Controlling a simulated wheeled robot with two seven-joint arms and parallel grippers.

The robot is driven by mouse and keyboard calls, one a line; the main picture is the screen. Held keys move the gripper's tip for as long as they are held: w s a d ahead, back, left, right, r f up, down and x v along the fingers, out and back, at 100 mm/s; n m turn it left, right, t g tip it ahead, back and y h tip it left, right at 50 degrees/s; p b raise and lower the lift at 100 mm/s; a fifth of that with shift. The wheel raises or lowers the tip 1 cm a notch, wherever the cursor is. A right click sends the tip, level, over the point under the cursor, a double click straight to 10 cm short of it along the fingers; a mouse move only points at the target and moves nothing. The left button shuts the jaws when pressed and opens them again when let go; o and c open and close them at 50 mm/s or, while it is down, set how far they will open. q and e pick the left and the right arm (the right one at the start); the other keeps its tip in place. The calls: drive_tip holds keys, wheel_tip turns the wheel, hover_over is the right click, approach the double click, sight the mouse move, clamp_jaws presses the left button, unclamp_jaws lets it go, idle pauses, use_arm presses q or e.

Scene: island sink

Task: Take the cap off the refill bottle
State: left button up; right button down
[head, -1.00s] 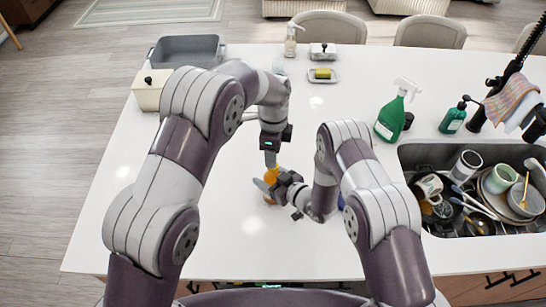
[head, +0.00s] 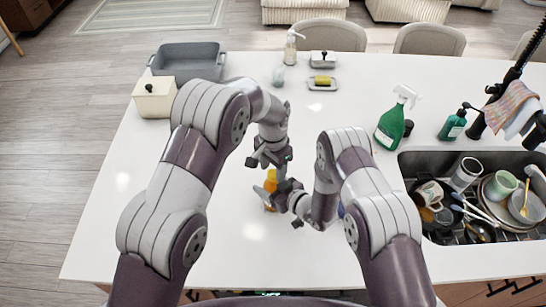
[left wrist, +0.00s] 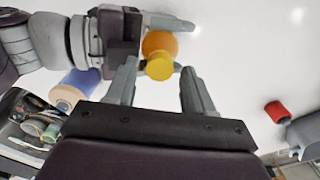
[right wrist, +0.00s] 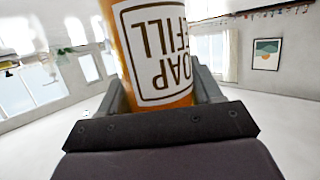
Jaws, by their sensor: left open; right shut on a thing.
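The orange refill bottle (head: 270,186) is upright at the middle of the island, partly hidden by my grippers. My right gripper (head: 281,190) is shut on its body. The right wrist view shows the bottle (right wrist: 158,55) between the fingers, with a white label partly reading "SOAP REFILL" upside down. The yellow cap (left wrist: 159,67) is on the bottle in the left wrist view. My left gripper (head: 279,173) is above the bottle, pointing down. In the left wrist view its open fingers (left wrist: 157,80) lie either side of the cap, with gaps visible.
A green spray bottle (head: 391,122) and the sink (head: 412,157) full of dishes are to the right. A grey bin (head: 190,62) and a cream box (head: 154,98) are at back left. The left front counter is clear.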

use_arm(q)
drive_tip(key=shift+f, duration=0.2)
clamp_jaws()
drive_tip(key=n, duration=0.4)
drive_tip(key=shift+n, duration=0.4)
drive_tip(key=n, duration=0.8)
drive_tip(key=shift+r, duration=0.3)
drive_tip(key=shift+r, duration=0.85)
drive_tip(key=shift+r, duration=0.1)
